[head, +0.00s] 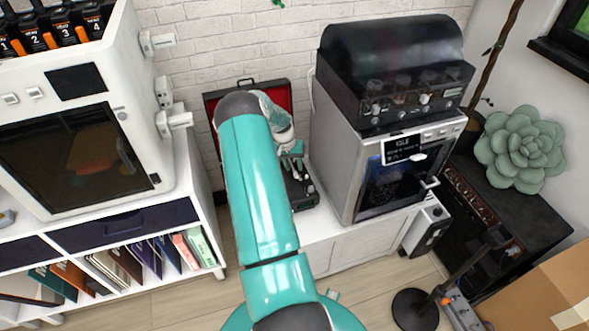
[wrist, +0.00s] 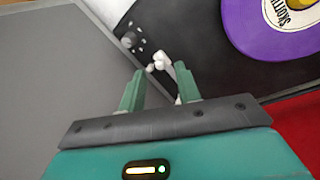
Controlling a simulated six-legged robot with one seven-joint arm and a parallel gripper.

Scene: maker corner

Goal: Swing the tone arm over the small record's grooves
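The record player is an open case with a red-lined lid (head: 276,96), standing between the white cabinet and the grey machine. Its dark deck (head: 304,198) is mostly hidden by my arm in the head view. In the wrist view the small purple record (wrist: 250,38) with a white and yellow label is cut off at the upper right. The white tone arm (wrist: 161,62) shows just beyond my fingertips, its lower part running behind the right finger. My gripper (wrist: 158,80) has its two green fingers apart, low over the deck beside the tone arm. I cannot tell whether a finger touches it.
A grey surface (wrist: 60,70) fills the left of the wrist view. In the head view a grey machine with a dark hood (head: 385,75) stands close on the right, and a white cabinet with a dark window (head: 80,150) on the left. A brick wall is behind.

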